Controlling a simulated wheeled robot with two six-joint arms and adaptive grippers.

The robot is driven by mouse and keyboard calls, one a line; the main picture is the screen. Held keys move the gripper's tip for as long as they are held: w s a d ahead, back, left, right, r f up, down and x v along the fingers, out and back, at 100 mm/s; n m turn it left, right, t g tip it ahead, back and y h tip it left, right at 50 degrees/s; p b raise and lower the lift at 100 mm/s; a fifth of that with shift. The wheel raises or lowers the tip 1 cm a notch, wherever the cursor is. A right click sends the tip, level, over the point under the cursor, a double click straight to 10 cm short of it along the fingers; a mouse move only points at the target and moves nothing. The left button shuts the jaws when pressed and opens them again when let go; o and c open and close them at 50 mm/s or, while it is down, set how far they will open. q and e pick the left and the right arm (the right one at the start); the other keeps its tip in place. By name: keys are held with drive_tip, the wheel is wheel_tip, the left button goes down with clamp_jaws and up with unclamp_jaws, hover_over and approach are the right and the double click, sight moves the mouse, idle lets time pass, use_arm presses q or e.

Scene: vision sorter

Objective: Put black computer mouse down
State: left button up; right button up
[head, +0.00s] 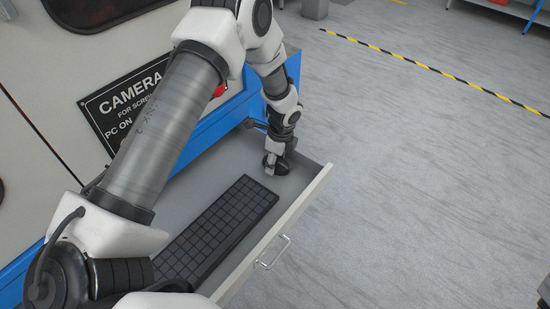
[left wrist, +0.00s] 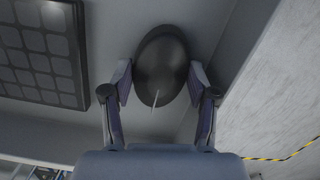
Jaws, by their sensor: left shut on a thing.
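The black computer mouse (left wrist: 160,62) is between the two fingers of my left gripper (left wrist: 160,82) in the left wrist view. The fingers press on its two sides. In the head view my left gripper (head: 272,166) is low inside the far end of the open drawer (head: 318,186), and the mouse (head: 282,168) shows just beside it. The mouse is at or very near the drawer floor; I cannot tell whether it touches. My right gripper does not show in either view.
A black keyboard (head: 217,232) lies in the drawer, nearer than the mouse; it also shows at left in the left wrist view (left wrist: 40,50). The drawer's front wall has a metal handle (head: 273,252). A cabinet with a black sign (head: 125,100) stands at left. The grey floor at right is open.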

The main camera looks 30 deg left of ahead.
sight(280, 163)
use_arm(q)
drive_tip(key=o, duration=0.9)
drive_tip(key=shift+f, duration=0.1)
drive_tip(key=r, duration=0.4)
drive_tip(key=d+r+b, duration=0.1)
drive_tip(key=r, duration=0.7)
drive_tip(key=shift+d+r+b, duration=0.15)
drive_tip(key=shift+d+b, duration=0.1)
drive_tip(key=shift+b, duration=0.05)
